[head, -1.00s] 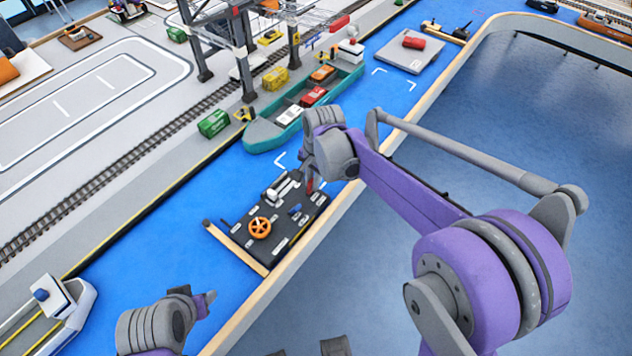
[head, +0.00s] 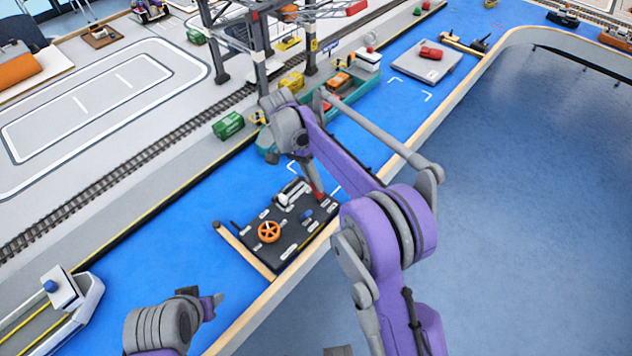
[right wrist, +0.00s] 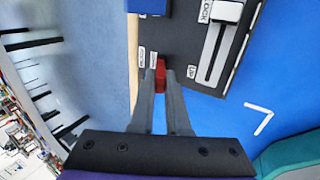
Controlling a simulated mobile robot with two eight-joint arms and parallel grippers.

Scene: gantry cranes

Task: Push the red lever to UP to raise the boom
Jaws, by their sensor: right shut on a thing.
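The control panel (head: 290,245) is a dark board with an orange wheel (head: 269,231), a light grey lever (head: 292,192) and white labels. The red lever (head: 317,188) stands at its far right edge, partly hidden by my right arm in the head view. In the right wrist view, my right gripper (right wrist: 160,80) is shut on the red lever (right wrist: 160,72), with one finger on each side. Small labels beside the lever are too small to read surely. My left gripper (head: 212,303) hangs low in the head view, away from the panel; its jaws are unclear.
A teal ship (head: 345,95) with cars lies beyond my right arm, under the gantry crane (head: 263,50). A grey platform (head: 425,65) with a red car is farther right. A wooden rail (head: 243,250) edges the panel's left side. Blue water surface around the panel is mostly free.

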